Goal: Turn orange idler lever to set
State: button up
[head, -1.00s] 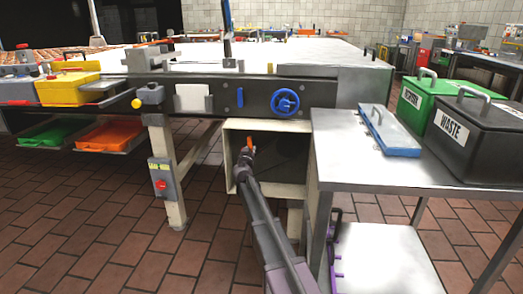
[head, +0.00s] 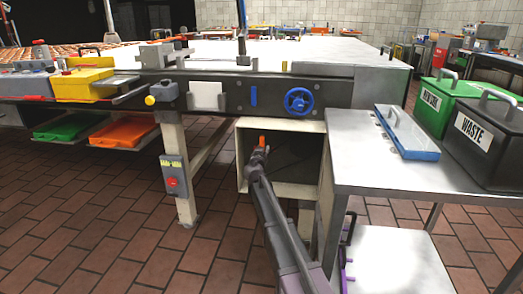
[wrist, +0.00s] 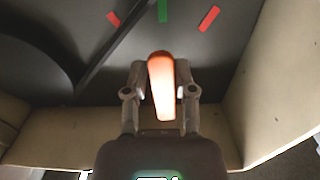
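The orange idler lever (wrist: 162,88) is in the middle of the wrist view, standing nearly upright in the picture and in line with a green mark (wrist: 163,10) on the dark back panel. A red mark (wrist: 113,18) lies left of the green one and another red mark (wrist: 209,18) lies right. My gripper (wrist: 161,75) has one finger on each side of the lever, close against it. In the head view the lever (head: 262,140) is a small orange tip at the end of my gripper (head: 259,152), inside a cream open-fronted box (head: 241,160).
The box's walls (wrist: 285,75) stand close around my gripper. A steel side table (head: 350,165) stands right of it, carrying a blue-edged tray (head: 405,135) and a black WASTE bin (head: 490,140). A blue handwheel (head: 299,101) is on the panel above. Left floor is clear.

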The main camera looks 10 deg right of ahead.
jog(key=shift+o, duration=1)
jog(key=shift+a, duration=0.15)
jog(key=shift+s, duration=0.1)
jog(key=v, duration=1.2)
